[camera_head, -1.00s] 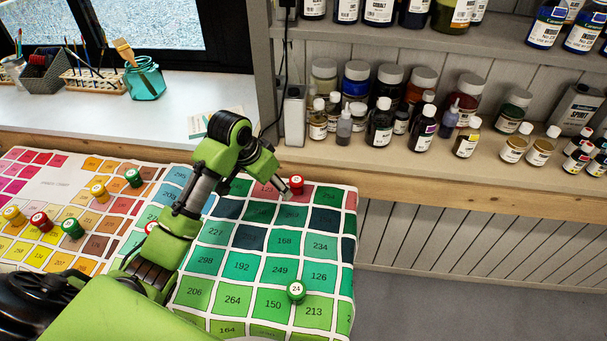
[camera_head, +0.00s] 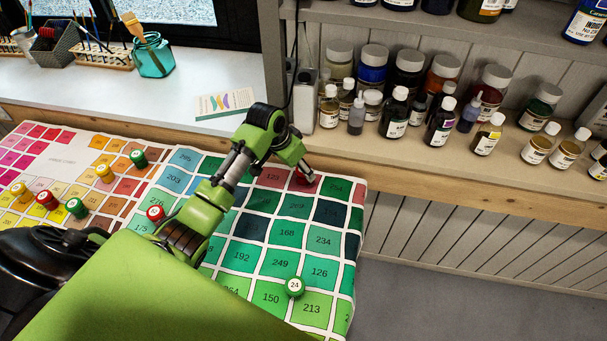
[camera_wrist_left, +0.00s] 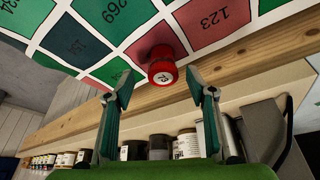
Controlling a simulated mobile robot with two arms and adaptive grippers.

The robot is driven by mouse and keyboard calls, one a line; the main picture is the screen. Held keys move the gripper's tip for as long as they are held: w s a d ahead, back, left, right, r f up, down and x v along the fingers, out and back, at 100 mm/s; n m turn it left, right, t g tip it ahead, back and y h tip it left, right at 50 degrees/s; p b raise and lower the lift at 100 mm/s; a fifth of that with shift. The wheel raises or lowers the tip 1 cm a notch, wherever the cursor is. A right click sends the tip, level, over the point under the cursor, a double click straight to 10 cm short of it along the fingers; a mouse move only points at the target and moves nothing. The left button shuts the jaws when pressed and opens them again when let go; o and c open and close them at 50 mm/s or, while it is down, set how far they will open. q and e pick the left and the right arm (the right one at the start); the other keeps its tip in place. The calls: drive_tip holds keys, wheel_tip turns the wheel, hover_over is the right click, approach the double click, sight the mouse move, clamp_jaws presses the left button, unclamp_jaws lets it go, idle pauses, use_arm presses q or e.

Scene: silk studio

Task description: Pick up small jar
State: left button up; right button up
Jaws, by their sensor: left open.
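A small red jar (camera_wrist_left: 163,66) with a pale numbered lid shows in the left wrist view, on the colour chart cloth close to its edge by red square 123. It lies just beyond the fingertips of my left gripper (camera_wrist_left: 165,82), whose two fingers are spread apart and empty. In the head view my left gripper (camera_head: 309,174) is at the far edge of the chart and partly hides the same red jar (camera_head: 299,178). My right gripper is out of view.
Other small jars stand on the colour chart (camera_head: 268,231): a green one numbered 24 (camera_head: 295,287), a red one (camera_head: 155,213) and several at the left. Behind the chart, a wooden shelf (camera_head: 450,177) holds many bottles.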

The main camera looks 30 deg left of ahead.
use_arm(q)
drive_tip(key=shift+w+p+x, duration=0.15)
drive_tip(key=shift+x, duration=1.1)
drive_tip(key=shift+w+p+x, duration=0.15)
drive_tip(key=shift+x, duration=1.15)
drive_tip(key=shift+a+r, duration=0.1)
drive_tip(key=shift+r, duration=0.05)
drive_tip(key=c, duration=1.2)
